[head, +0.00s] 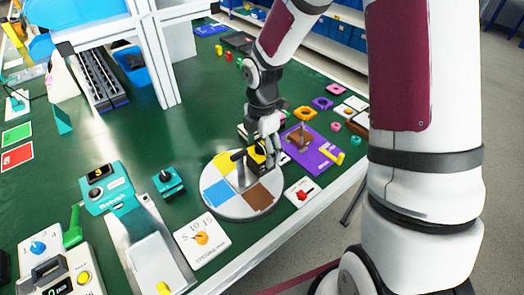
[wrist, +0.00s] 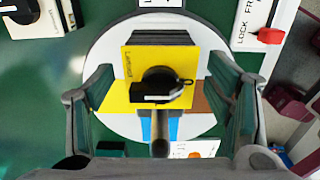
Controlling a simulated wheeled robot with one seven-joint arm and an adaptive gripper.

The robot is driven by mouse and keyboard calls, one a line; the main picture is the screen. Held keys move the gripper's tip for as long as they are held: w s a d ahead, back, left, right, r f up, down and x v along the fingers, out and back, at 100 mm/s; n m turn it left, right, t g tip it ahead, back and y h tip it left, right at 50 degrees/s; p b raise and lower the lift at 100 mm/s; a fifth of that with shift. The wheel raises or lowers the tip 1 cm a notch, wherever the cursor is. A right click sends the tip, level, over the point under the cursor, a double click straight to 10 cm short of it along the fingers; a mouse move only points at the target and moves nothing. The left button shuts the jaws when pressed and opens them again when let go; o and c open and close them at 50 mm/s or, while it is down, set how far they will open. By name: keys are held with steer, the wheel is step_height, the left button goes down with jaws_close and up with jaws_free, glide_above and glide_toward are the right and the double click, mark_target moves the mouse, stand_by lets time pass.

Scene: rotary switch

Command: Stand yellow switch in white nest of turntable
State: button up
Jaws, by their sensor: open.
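The yellow switch (wrist: 132,62) has a square yellow face and a black knob. It stands upright over the far part of the round turntable (wrist: 100,50), between my open fingers, with a visible gap to each finger. In the head view the switch (head: 256,158) is partly hidden by my gripper (head: 266,140). The turntable (head: 238,213) shows yellow, blue and brown patches. The white nest cannot be made out; the switch and gripper cover the fourth quarter. In the wrist view my gripper (wrist: 161,100) reaches around the switch from both sides. Full seating cannot be told.
A grey post with a dark top (head: 239,160) rises at the turntable's middle. A white plate with a red lever (head: 302,193) lies to its right, a white dial plate (head: 201,238) in front. A purple board (head: 319,160) lies beyond.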

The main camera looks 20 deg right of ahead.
step_height(320, 180, up, 11)
steer(key=shift+f+p, duration=0.15)
steer(key=shift+p, duration=0.4)
steer(key=s+r+m+t+h, duration=0.1)
steer(key=s+r+m+t, duration=0.1)
steer(key=s+r+m, duration=0.8)
steer(key=s+r+m+t, duration=0.1)
steer(key=s+r+m, duration=0.1)
steer(key=s+m, duration=0.3)
steer(key=s+r+m+t+y, duration=0.1)
steer(key=s+r+m, duration=0.1)
steer(key=s+m, duration=0.4)
steer(key=s, duration=0.4)
steer(key=shift+d+r+m, duration=0.15)
steer(key=shift+r+m, duration=0.15)
steer(key=shift+r, duration=0.05)
steer(key=shift+s, duration=0.1)
steer(key=shift+r+p, duration=0.5)
steer(key=shift+r, duration=0.15)
